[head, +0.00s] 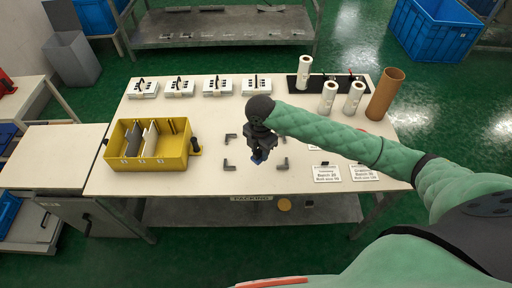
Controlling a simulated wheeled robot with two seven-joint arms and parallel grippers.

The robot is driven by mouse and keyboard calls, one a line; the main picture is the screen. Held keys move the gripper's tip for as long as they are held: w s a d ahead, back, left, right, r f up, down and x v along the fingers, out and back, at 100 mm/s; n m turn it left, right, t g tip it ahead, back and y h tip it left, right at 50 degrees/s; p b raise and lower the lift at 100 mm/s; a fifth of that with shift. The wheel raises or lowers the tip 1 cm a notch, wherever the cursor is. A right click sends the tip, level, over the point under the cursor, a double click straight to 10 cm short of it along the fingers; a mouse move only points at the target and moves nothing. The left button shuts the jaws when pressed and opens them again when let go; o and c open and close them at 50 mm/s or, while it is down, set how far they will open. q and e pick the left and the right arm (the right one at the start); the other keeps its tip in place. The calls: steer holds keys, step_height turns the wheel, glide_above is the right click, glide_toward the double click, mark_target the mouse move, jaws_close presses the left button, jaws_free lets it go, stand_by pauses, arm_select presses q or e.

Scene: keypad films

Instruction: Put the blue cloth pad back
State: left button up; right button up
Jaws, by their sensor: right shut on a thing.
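My right gripper (260,155) points down at the middle of the table, inside a square of dark corner brackets (228,166). It is shut on the blue cloth pad (258,160), of which only a small blue part shows below the gripper. I cannot tell whether the pad touches the table. My left gripper is not in view.
A yellow bin (175,161) with dividers stands on the left of the table (210,185). Several white keypad units (180,86) line the back. White film rolls (328,97) and a brown tube (385,94) stand at the back right. Label cards (326,173) lie at the right.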

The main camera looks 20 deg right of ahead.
steer(key=w+f+p, duration=0.1)
steer(key=w+f, duration=0.1)
steer(key=w, duration=0.1)
steer(key=w+d+f+p, duration=0.1)
steer(key=w+f, duration=0.1)
steer(key=w, duration=0.1)
steer(key=w+f+p, duration=0.1)
steer(key=w+f, duration=0.1)
steer(key=w, duration=0.2)
steer(key=shift+d, duration=0.35)
step_height(320, 180, down, 3)
steer(key=shift+f+p, duration=0.1)
steer(key=shift+p, duration=1.1)
steer(key=shift+f, duration=0.45)
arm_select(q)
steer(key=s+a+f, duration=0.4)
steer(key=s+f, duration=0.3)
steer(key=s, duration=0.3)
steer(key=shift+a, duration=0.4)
arm_select(e)
steer(key=shift+f, duration=0.15)
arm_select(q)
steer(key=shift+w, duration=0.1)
arm_select(e)
steer(key=o, duration=1)
steer(key=shift+c, duration=0.2)
